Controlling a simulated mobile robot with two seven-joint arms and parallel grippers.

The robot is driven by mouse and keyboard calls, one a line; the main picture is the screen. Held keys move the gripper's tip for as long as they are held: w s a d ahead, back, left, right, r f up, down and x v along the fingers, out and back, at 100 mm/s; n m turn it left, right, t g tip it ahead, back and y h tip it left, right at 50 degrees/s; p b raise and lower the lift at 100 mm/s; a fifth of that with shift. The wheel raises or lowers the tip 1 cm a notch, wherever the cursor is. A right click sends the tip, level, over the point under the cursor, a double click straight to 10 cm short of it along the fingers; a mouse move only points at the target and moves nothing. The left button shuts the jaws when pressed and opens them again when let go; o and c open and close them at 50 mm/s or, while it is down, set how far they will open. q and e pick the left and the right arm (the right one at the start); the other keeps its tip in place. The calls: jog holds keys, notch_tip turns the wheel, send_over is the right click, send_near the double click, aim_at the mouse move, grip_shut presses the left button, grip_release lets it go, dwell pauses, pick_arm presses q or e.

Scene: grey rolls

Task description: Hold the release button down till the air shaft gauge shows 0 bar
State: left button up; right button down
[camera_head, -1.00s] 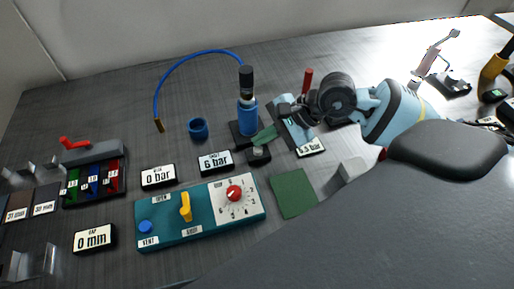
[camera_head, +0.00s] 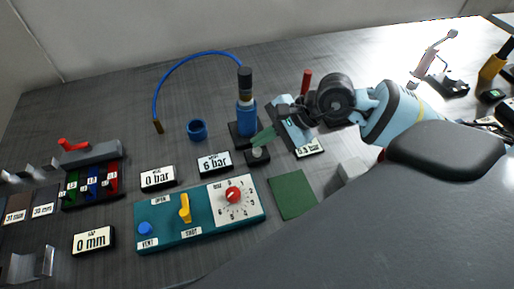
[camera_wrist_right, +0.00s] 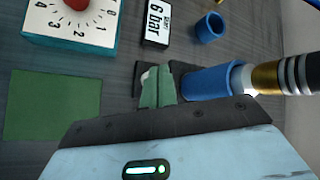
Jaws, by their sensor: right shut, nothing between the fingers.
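The air shaft (camera_head: 246,118) stands upright, blue with a gold band and black top; it lies sideways in the wrist view (camera_wrist_right: 212,84). A small dark block with a pale button (camera_head: 257,153) sits just in front of it. My right gripper (camera_head: 261,139) is shut and empty, its green fingers just above the button; whether they touch is unclear. In the wrist view the fingers (camera_wrist_right: 158,86) partly cover the button. A gauge plate (camera_head: 310,149) right of the block is partly hidden by my gripper; its number is hard to read. My left gripper is out of view.
Other plates read 6 bar (camera_head: 215,163), 0 bar (camera_head: 158,178) and 0 mm (camera_head: 93,240). A teal panel (camera_head: 165,234) has a blue vent button, yellow lever and red dial. A green mat (camera_head: 292,197) and blue ring (camera_head: 197,129) lie nearby.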

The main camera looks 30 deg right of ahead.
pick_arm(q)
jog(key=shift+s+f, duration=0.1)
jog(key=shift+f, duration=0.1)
pick_arm(e)
jog(key=shift+f, duration=0.15)
dwell(0.6)
pick_arm(q)
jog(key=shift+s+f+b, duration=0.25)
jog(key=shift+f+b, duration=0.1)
jog(key=shift+b, duration=0.1)
pick_arm(e)
jog(key=shift+f, duration=0.3)
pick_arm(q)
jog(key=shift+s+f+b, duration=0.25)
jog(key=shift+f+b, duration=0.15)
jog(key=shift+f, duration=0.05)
pick_arm(e)
jog(key=shift+f, duration=0.55)
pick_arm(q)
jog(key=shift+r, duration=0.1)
pick_arm(e)
jog(key=shift+r, duration=0.2)
dwell(2.6)
pick_arm(q)
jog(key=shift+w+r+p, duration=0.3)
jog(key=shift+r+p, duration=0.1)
jog(key=shift+p, duration=0.05)
pick_arm(e)
jog(key=shift+r, duration=0.8)
